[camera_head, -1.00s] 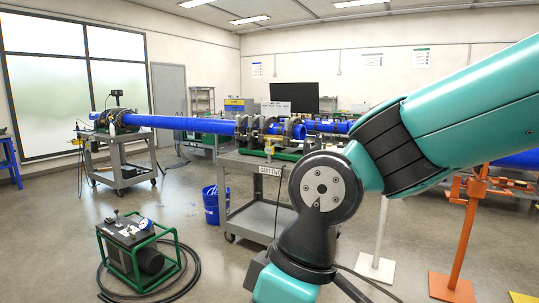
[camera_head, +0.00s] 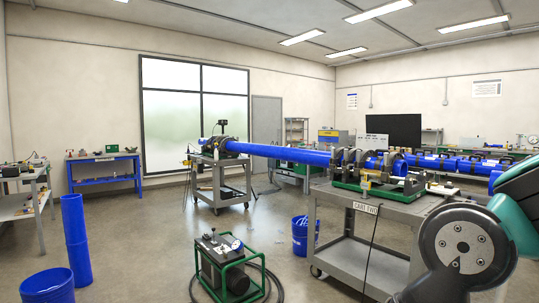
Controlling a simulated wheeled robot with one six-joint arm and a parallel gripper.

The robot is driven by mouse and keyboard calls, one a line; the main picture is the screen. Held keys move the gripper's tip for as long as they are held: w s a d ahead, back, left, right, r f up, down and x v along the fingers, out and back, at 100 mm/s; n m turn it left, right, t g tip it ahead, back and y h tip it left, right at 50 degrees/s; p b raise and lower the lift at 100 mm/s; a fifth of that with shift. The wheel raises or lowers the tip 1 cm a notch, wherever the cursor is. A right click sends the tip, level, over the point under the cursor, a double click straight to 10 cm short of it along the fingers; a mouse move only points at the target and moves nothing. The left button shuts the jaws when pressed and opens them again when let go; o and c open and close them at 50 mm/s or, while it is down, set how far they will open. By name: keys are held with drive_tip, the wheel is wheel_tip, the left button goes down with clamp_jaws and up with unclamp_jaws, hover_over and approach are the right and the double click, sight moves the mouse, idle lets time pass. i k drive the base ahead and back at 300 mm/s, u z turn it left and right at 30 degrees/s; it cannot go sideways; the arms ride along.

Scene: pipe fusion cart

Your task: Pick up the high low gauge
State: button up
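I cannot make out a high low gauge in this view; small items on the carts and benches are too small to tell apart. The near pipe fusion cart (camera_head: 350,258) stands right of centre, with clamps and a blue pipe on its top. A label on its edge is partly readable as "CART TWO". My arm shows at the lower right, and my gripper is outside the picture.
A green-framed pump unit (camera_head: 228,268) with a black hose lies on the floor in front. A blue bucket (camera_head: 305,236) stands beside the near cart. A blue bench (camera_head: 103,178) is at the back left.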

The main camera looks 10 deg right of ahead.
sight(366, 184)
drive_tip(key=z, duration=0.1)
drive_tip(key=k, duration=0.4)
drive_tip(key=z, duration=1.75)
drive_tip(key=i, duration=1.9)
drive_tip(key=z, duration=0.2)
drive_tip(key=i, duration=1.7)
drive_tip(key=u, duration=0.95)
drive_tip(key=i, duration=0.9)
drive_tip(key=u, duration=1.55)
drive_tip(key=i, duration=0.85)
drive_tip(key=u, duration=0.45)
